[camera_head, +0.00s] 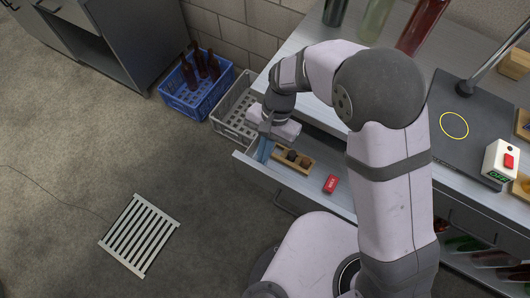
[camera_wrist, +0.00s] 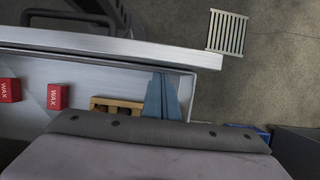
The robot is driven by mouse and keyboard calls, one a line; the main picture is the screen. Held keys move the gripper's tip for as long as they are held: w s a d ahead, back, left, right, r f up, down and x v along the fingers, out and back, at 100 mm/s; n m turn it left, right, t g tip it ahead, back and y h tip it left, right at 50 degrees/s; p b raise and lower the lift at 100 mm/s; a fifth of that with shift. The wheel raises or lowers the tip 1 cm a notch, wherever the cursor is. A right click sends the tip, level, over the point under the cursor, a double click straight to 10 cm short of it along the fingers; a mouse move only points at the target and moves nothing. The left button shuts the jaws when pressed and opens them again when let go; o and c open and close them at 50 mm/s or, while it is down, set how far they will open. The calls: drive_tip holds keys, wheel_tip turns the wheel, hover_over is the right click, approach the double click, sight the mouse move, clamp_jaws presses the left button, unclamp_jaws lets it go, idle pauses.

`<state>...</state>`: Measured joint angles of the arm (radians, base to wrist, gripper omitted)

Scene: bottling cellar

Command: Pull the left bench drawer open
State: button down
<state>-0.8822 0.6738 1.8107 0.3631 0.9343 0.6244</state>
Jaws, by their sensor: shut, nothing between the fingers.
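The left bench drawer (camera_head: 292,188) is pulled out from under the bench, its inside showing. In the wrist view its pale metal front (camera_wrist: 110,44) runs across the top, with a dark handle (camera_wrist: 68,17) on its outer side. My gripper (camera_head: 277,127) is shut and empty, over the drawer's left part and apart from the handle. Inside lie a folded blue cloth (camera_head: 264,149), a wooden tray (camera_head: 306,169) with dark round things, and a red wax box (camera_head: 331,184); the wrist view shows two wax boxes (camera_wrist: 57,96). My gripper's body hides part of the drawer in the wrist view.
A grey crate (camera_head: 236,120) and a blue crate (camera_head: 201,97) with brown bottles stand left of the drawer. Bottles, a dark mat (camera_head: 440,130) and a white device (camera_head: 499,161) are on the bench. The floor around the grate (camera_head: 140,236) is clear.

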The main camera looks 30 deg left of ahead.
sight(257, 165)
drive_tip(key=s+p, duration=0.1)
drive_tip(key=s, duration=0.6)
drive_tip(key=shift+s, duration=0.4)
drive_tip(key=shift+w+p, duration=0.35)
drive_tip(key=shift+w, duration=0.3)
drive_tip(key=w, duration=0.1)
drive_tip(key=w+r, duration=0.1)
drive_tip(key=w, duration=0.1)
drive_tip(key=shift+w+a+r, duration=0.1)
drive_tip(key=shift+w, duration=0.1)
drive_tip(key=v, duration=0.8)
drive_tip(key=shift+r, duration=0.35)
